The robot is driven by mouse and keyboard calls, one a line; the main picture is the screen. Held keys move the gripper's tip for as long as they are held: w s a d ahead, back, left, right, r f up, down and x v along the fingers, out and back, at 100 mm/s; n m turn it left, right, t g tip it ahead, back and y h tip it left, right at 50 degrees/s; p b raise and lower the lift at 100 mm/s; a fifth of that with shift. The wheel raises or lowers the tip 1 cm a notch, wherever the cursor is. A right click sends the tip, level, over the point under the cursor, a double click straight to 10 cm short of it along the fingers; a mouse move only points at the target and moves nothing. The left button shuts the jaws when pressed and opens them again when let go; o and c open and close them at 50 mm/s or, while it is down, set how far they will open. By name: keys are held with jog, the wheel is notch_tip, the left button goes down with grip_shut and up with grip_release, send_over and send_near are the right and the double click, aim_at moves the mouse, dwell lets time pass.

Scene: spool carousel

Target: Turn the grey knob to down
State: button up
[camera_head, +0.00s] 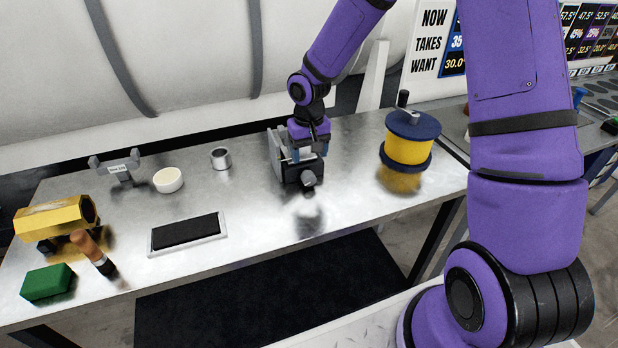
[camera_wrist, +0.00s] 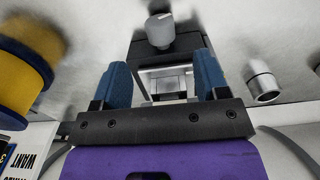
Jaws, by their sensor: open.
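The grey knob (camera_wrist: 160,30) sits on the front of a dark grey box-like fixture (camera_head: 277,150). In the head view the knob (camera_head: 308,180) shows as a dark grey shape low on the fixture's front. A light line shows on the knob in the wrist view, but I cannot tell surely which way it points. My gripper (camera_wrist: 160,75) is open, with two blue fingertips apart over the fixture. In the head view my gripper (camera_head: 310,153) is above and behind the knob. Nothing is between the fingers except the fixture's pale slot behind them, and the knob lies beyond the fingertips.
A yellow spool with blue flanges (camera_head: 407,148) stands right of the fixture. To the left are a metal cup (camera_head: 221,158), a white bowl (camera_head: 168,180), a black pad in a tray (camera_head: 186,231), a brass cylinder (camera_head: 55,217) and a green block (camera_head: 47,283). The table front is clear.

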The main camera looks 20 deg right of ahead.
aim_at(309, 174)
notch_tip(309, 174, down, 9)
jog(key=shift+f, duration=0.1)
dwell(0.3)
jog(key=c, duration=0.9)
